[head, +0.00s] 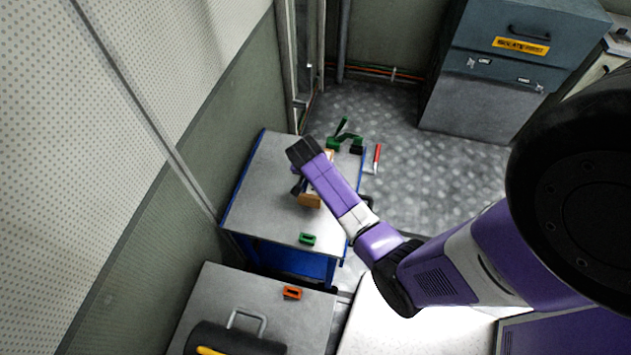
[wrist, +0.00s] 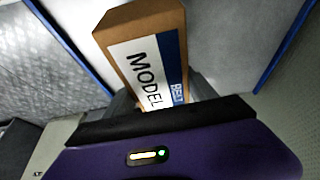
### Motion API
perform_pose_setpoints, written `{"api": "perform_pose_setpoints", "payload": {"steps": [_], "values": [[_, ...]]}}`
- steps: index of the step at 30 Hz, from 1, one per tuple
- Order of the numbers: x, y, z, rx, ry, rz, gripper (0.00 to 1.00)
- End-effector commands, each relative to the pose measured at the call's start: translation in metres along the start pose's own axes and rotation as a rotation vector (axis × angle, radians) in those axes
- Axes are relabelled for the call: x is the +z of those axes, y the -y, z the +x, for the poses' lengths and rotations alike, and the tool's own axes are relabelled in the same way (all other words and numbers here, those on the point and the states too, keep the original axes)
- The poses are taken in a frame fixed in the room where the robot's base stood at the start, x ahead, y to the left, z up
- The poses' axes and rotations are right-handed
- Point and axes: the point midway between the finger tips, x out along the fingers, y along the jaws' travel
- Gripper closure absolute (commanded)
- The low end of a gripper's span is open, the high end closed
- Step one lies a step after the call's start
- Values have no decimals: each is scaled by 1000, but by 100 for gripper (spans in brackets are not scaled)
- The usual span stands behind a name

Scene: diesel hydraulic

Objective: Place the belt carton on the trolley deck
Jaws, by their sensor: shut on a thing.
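The belt carton (wrist: 145,65) is a brown box with a white and blue label reading MODEL and BELT. My gripper (head: 299,187) is shut on it, and the wrist body hides its near end in the wrist view. In the head view the carton (head: 311,201) shows partly behind my wrist, over the trolley deck (head: 262,195). The deck is a grey top with blue edges, and its edges also show in the wrist view. I cannot tell whether the carton touches the deck or hangs just above it.
A small green part (head: 307,239) lies near the deck's front edge. A grey bench (head: 205,305) in front holds an orange part (head: 292,293) and a dark case. The deck's left side is clear.

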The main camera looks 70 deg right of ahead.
Motion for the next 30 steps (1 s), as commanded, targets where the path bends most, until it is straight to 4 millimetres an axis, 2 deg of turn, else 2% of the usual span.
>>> {"api": "perform_pose_setpoints", "payload": {"steps": [10, 23, 24, 27, 30], "values": [[14, 0, 34, 0, 0, -1, 94], [16, 1, 40, -2, -2, -1, 94], [17, 0, 40, -1, -1, -1, 29], [17, 0, 40, -1, 0, -1, 13], [17, 0, 39, -1, 0, -1, 13]]}}
